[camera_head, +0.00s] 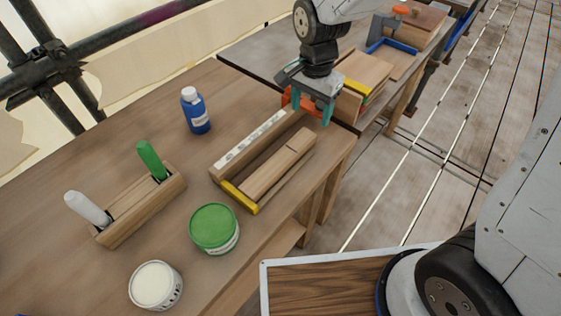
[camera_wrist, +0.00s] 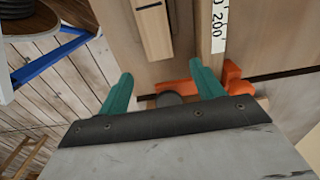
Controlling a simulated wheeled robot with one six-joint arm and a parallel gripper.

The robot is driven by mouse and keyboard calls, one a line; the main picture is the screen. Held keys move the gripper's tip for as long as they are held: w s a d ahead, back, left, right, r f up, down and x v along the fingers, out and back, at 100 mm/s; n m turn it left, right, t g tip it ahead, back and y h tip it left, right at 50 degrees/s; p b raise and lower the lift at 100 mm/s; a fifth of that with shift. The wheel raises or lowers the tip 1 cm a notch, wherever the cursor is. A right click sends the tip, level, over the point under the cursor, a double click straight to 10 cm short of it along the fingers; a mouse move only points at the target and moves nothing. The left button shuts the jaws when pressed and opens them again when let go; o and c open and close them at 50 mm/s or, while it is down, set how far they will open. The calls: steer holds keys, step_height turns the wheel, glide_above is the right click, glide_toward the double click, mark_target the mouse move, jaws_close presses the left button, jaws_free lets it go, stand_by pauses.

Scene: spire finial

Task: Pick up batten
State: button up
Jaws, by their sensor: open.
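The batten (camera_head: 275,168) is a light wooden bar with a dark cross line near its far end. It lies in a wooden measuring jig (camera_head: 217,172) with a white marked scale strip and a yellow near end. In the wrist view the batten (camera_wrist: 153,32) shows at top centre, just beyond the fingertips. My gripper (camera_head: 311,109) hangs above the jig's far end, with its teal fingers apart and nothing between them. In the wrist view my gripper (camera_wrist: 161,77) has an orange part (camera_wrist: 177,89) of the jig's far end below it.
A blue bottle (camera_head: 196,112), a green tin (camera_head: 214,229), a white tub (camera_head: 155,286) and a wooden rack (camera_head: 143,211) holding green and white-handled tools stand on the bench. Stacked wood (camera_head: 361,80) lies beyond my gripper. The plank floor (camera_head: 400,185) is right of the bench.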

mark_target(307, 134)
step_height(307, 134, down, 8)
steer(key=shift+s+a+f, duration=0.1)
steer(key=shift+s+a, duration=0.05)
stand_by(0.3)
steer(key=c, duration=1.2)
